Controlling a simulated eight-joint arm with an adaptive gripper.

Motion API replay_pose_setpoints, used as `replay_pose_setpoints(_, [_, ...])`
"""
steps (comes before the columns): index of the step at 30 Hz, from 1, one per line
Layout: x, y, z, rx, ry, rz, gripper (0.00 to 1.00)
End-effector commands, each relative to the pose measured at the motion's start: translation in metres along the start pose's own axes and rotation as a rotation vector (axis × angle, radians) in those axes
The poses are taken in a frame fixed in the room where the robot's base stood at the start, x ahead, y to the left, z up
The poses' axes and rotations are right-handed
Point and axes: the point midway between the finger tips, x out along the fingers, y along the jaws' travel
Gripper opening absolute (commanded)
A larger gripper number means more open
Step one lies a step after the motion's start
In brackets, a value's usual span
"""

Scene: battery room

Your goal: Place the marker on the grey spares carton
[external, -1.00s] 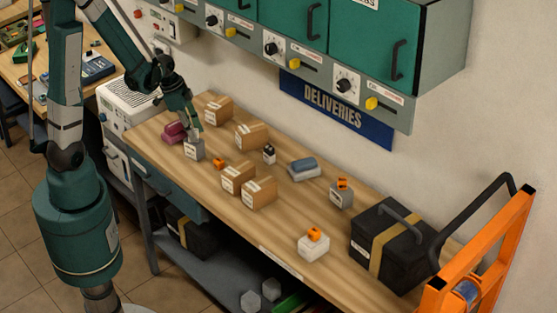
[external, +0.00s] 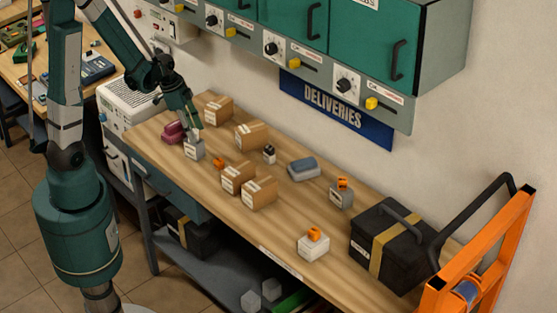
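My gripper (external: 191,136) is at the left end of the bench, pointing down just above or touching the top of a small grey carton (external: 194,151) with a white label. Its fingers are too small to tell open from shut. A small orange piece (external: 218,163), which may be the marker, lies on the bench to the right of that carton. A second grey carton (external: 341,198) stands farther right with an orange piece (external: 343,183) on top. I cannot read the labels to tell which carton is for spares.
Several brown cardboard boxes (external: 251,136) stand around the bench middle. A white box (external: 313,246) bears another orange piece. A small dark bottle (external: 269,154), a blue-grey item (external: 304,167), maroon item (external: 174,132) and black case (external: 390,246) also stand on the bench (external: 225,222).

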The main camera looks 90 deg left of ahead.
Motion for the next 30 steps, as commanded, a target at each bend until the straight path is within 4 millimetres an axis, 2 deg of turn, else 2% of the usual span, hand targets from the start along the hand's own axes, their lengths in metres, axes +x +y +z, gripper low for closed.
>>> replay_pose_setpoints(30, [-0.088, 0.000, 0.000, -0.001, 0.000, 0.000, 0.39])
